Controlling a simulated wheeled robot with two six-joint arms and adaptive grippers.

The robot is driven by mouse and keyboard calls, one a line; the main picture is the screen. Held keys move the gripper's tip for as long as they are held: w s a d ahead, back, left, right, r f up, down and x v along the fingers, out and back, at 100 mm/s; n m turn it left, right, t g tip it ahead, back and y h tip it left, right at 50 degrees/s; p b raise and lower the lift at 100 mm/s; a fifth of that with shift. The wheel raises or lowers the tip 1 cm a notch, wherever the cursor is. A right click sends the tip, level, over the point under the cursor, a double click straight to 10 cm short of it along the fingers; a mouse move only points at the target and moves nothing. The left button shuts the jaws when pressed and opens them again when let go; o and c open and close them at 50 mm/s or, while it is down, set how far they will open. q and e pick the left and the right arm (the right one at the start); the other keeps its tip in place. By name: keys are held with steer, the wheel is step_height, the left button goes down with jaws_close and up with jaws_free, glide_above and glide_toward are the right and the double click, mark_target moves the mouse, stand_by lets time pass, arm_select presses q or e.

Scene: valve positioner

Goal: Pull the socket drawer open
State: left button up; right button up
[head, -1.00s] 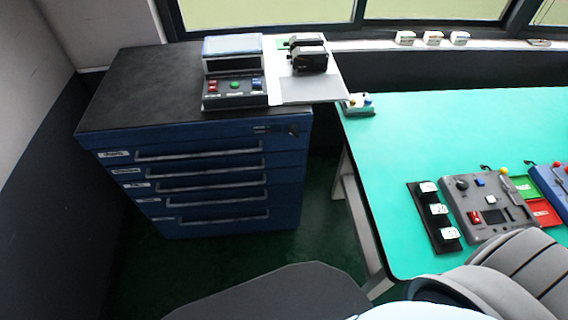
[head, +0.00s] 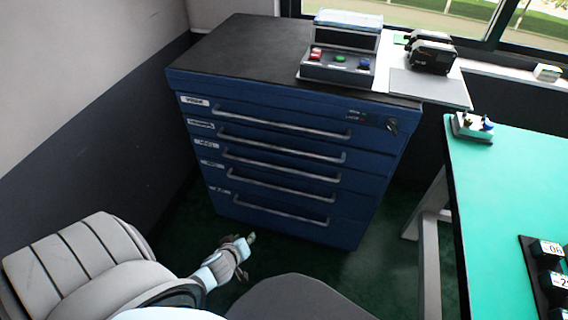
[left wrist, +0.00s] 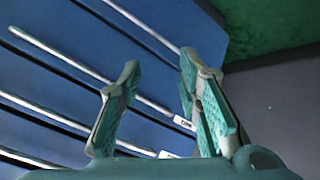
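The blue drawer cabinet (head: 290,225) stands ahead with several drawers, all flush with its front. Each drawer has a grey bar handle and a small white label at its left end. I cannot read which label marks the socket drawer. The top handle (head: 280,122) and lowest handle (head: 280,209) are both clear. My left gripper (head: 246,256) is low in front of the cabinet, apart from it and empty. In the left wrist view its two green-padded fingers (left wrist: 160,68) are spread, with drawer handles (left wrist: 60,55) beyond them. My right gripper is out of view.
A green-topped table (head: 510,190) is at the right. Dark green floor (head: 385,260) lies open between them. A wall (head: 110,130) bounds the left.

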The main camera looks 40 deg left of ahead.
arm_select(q)
steer(key=w+r+n+t+y+b, duration=0.1)
steer(key=w+r+n+t+b, duration=0.35)
steer(key=w+n+b, duration=0.35)
steer(key=n+t+b, duration=0.2)
glide_toward(278, 168)
steer(key=shift+y, duration=0.3)
steer(key=x, duration=0.6)
steer(key=b+x, duration=0.1)
steer(key=x, duration=0.3)
steer(key=shift+w+d+f, duration=0.1)
steer(key=shift+d+f, duration=0.05)
steer(key=shift+f, duration=0.15)
steer(key=shift+w, duration=0.2)
steer(key=c, duration=0.7)
jaws_close()
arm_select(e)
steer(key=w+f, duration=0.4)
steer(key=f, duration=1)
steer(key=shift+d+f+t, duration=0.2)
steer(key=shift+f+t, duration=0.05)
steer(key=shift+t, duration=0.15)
